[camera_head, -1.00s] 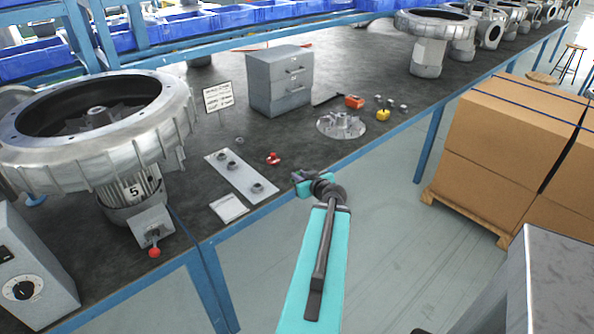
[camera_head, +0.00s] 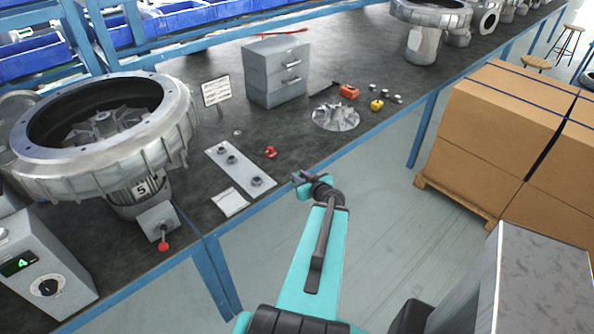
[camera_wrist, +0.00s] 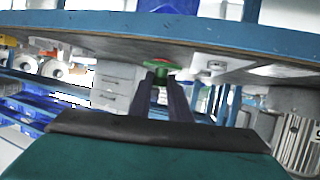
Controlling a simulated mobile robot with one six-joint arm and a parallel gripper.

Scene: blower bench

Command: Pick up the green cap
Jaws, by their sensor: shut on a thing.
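The green cap (camera_wrist: 161,69) shows in the wrist view between the tips of my two dark fingers. My gripper (camera_wrist: 160,76) is shut on it. In the head view my gripper (camera_head: 303,178) is at the front edge of the bench, to the right of the grey plate with round fittings. The cap is too small to make out there. A small red part (camera_head: 270,152) lies on the bench just beyond my gripper. Red also shows close behind the cap in the wrist view.
The bench (camera_head: 350,60) also carries a blower (camera_head: 160,110) at left, a grey drawer cabinet (camera_head: 275,75), a finned impeller (camera_head: 336,117), and a fittings plate (camera_head: 240,170). Cardboard boxes (camera_head: 500,130) stand at right. Open floor lies in front of the bench.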

